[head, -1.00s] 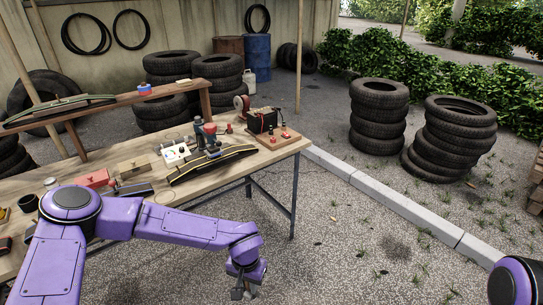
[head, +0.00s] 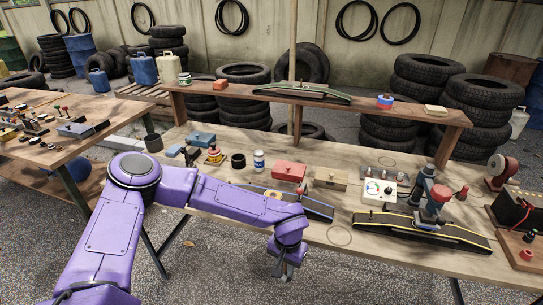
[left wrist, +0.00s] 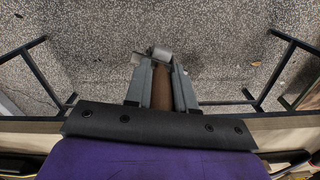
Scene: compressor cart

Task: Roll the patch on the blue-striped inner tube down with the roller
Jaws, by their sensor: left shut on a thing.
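My left gripper (head: 285,268) hangs in front of the workbench's near edge, below the tabletop. In the left wrist view it is shut on the roller, whose brown handle (left wrist: 161,88) lies between the fingers and whose grey metal head (left wrist: 160,54) sticks out past the tips, over the ground. A dark inner tube (head: 318,209) with a bluish stripe lies on the bench just behind my left forearm, which hides part of it. My right gripper is not in view.
A green-striped tube (head: 302,93) is on the raised shelf (head: 340,105). A red box (head: 289,171) and tan box (head: 330,178) stand behind the blue-striped tube. Another table (head: 60,150) is at left.

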